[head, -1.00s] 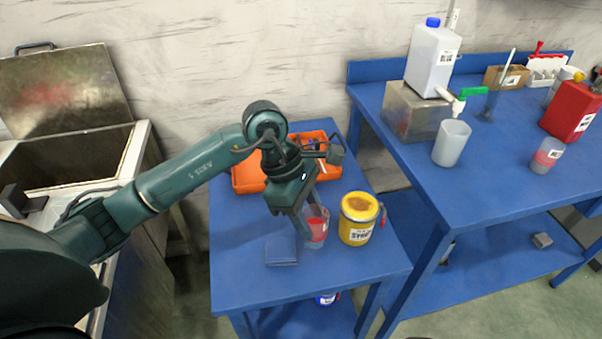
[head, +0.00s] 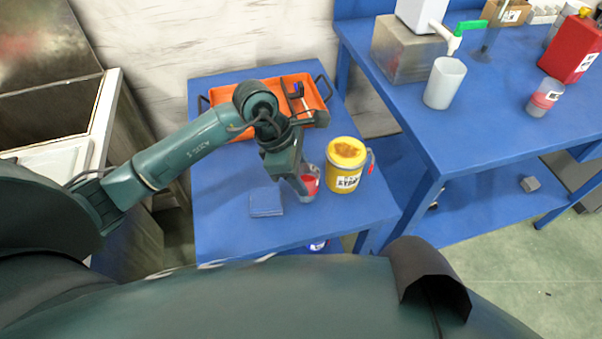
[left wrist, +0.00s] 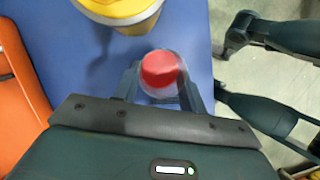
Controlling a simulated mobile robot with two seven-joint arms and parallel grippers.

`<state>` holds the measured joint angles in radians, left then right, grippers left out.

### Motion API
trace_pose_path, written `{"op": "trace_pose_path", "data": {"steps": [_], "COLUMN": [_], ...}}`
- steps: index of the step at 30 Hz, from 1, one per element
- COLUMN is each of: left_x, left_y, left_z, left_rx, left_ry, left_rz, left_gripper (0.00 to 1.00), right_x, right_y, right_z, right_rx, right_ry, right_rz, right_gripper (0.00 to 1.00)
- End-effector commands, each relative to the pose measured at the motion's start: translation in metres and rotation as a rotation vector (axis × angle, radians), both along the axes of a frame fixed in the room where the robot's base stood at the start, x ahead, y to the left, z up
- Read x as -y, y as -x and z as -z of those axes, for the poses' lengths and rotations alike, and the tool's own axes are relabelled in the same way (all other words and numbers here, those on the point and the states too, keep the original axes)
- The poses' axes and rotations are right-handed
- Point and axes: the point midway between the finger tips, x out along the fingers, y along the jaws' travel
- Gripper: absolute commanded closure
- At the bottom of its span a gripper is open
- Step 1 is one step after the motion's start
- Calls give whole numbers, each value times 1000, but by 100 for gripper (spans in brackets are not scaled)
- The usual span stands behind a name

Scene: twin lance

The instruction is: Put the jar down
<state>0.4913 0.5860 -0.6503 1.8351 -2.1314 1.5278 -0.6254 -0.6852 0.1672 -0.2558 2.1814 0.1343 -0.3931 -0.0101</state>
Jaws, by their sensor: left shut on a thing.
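The jar is a small clear vessel with red contents (head: 310,184). My left gripper (head: 304,188) is shut on it, with the fingers pointing down. The left wrist view shows the jar's red top (left wrist: 160,69) between the two fingers of my left gripper (left wrist: 160,88). The jar is over the small blue table (head: 225,225), just left of a yellow pot. It is at or very near the tabletop; I cannot tell whether its base touches. My right gripper is not in view.
The yellow pot (head: 344,178) with a handle stands close right of the jar. A flat blue-grey pad (head: 266,203) lies to the left. An orange tray (head: 316,103) with tools is behind. A larger blue bench (head: 450,140) stands at right. The table's front left is clear.

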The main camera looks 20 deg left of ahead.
Motion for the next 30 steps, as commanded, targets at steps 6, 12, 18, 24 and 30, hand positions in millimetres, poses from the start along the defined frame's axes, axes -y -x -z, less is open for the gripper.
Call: {"op": "trace_pose_path", "data": {"steps": [6,12,18,24,30], "left_x": [0,0,0,0,0], "left_y": [0,0,0,0,0], "left_z": [7,11,10,10,4], "left_rx": [2,3,1,0,0], "left_ry": [1,-1,0,0,0], "left_rz": [1,1,1,1,1], "left_gripper": [85,85,43,37,37], "right_x": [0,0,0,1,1], "right_y": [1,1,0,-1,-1], "right_z": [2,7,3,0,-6], "right_rx": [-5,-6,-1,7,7], "right_ry": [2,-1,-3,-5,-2], "right_rz": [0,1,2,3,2], "right_gripper": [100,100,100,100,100]}}
